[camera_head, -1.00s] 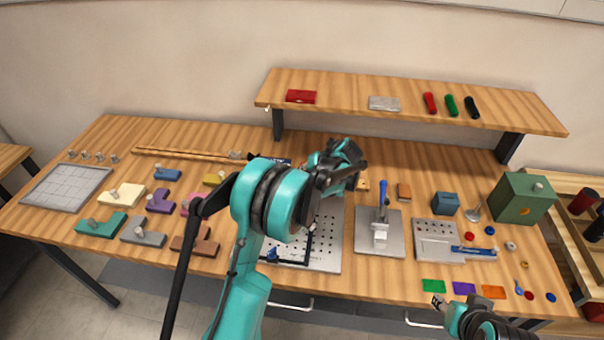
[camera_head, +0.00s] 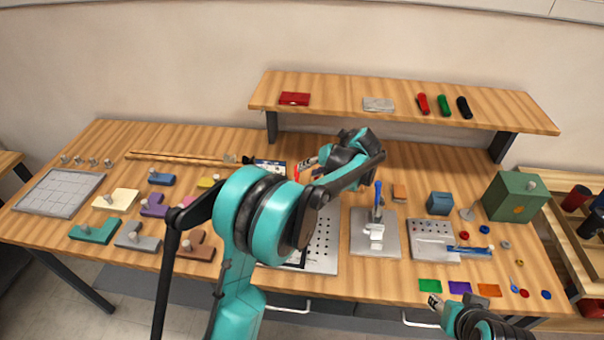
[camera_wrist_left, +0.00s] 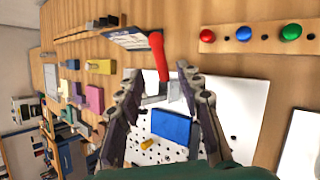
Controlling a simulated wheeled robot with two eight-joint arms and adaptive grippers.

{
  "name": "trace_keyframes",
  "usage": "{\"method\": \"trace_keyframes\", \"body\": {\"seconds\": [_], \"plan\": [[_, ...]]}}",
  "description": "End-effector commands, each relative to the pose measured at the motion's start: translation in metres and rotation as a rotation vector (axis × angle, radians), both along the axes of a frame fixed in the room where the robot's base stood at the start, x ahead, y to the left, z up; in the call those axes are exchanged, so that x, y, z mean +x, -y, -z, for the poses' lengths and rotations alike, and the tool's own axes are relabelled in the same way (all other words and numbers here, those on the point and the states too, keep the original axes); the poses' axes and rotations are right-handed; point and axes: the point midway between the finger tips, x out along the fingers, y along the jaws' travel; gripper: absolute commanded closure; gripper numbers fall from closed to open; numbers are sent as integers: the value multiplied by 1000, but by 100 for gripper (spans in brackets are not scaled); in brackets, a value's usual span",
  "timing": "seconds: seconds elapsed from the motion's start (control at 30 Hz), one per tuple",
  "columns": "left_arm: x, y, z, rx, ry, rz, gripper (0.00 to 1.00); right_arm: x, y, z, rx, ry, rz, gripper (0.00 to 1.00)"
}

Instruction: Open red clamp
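The red clamp handle (camera_head: 297,172) shows beside my left gripper tip in the head view. In the left wrist view the red clamp handle (camera_wrist_left: 158,55) stands tilted at the edge of the white perforated plate (camera_wrist_left: 238,100), with metal linkage at its lower end. My left gripper (camera_head: 307,164) is at the back of the plate. Its fingers (camera_wrist_left: 160,84) are apart on either side of the handle's lower end in the wrist view. Whether they touch it is unclear. My arm hides much of the plate in the head view. My right gripper (camera_head: 435,302) is low at right, too small to read.
A blue-handled clamp (camera_head: 378,200) stands on a metal plate (camera_head: 362,242) to the right. A blue block (camera_wrist_left: 172,126) lies between my left fingers in the wrist view. A shelf (camera_head: 340,96) runs along the back. Coloured shaped blocks lie at left.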

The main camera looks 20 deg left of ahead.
Motion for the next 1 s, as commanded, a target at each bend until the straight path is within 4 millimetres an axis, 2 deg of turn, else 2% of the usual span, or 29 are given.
{"method": "trace_keyframes", "body": {"seconds": [0.1, 0.23, 0.77, 0.87, 1.0], "plan": [[-4, 12, -14, 0, -1, 1, 64, 0, 0, 0, 0, 0, 0, 60], [-6, 18, -21, -1, 0, 0, 64, 0, 0, 0, 0, 0, 0, 60], [-8, 19, -23, -4, 3, -4, 64, 0, 0, 0, 0, 0, 0, 60], [-16, 18, -29, -40, 50, -52, 64, 0, 0, 0, 0, 0, 0, 60], [-49, 15, -47, -189, 235, -249, 64, 0, 0, 0, 0, 0, 0, 60]]}}
